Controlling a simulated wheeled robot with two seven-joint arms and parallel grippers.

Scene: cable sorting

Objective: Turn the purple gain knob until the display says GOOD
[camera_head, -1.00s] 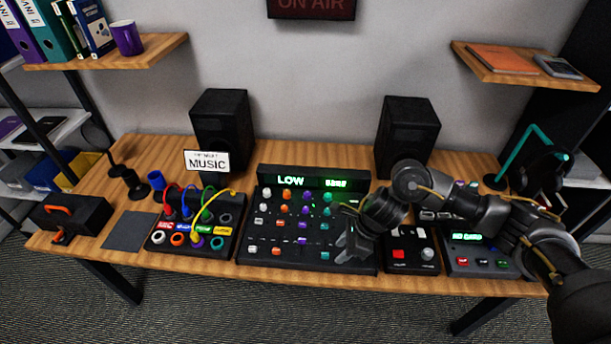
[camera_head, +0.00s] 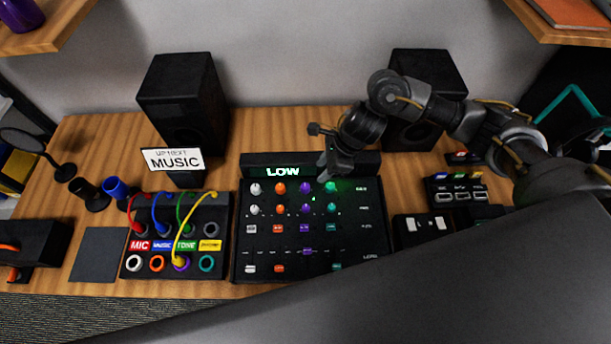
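The mixer (camera_head: 238,235) stands mid-table, with a display on its back panel reading LOW (camera_head: 283,171) in white-green letters. The upper purple knob (camera_head: 305,187) is in the top row between an orange knob (camera_head: 280,188) and a teal knob (camera_head: 330,187). Another purple knob (camera_head: 305,209) sits below it. My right gripper (camera_head: 324,174) points down just behind and right of the upper purple knob, close to the teal one. Its finger gap and any contact cannot be made out. My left gripper is not in view.
A patch box (camera_head: 127,262) with coloured cables stands left of the mixer, below a MUSIC sign (camera_head: 173,160). Two speakers (camera_head: 185,100) stand at the back. Small devices (camera_head: 420,229) are on the right. A large grey shape blocks the lower right.

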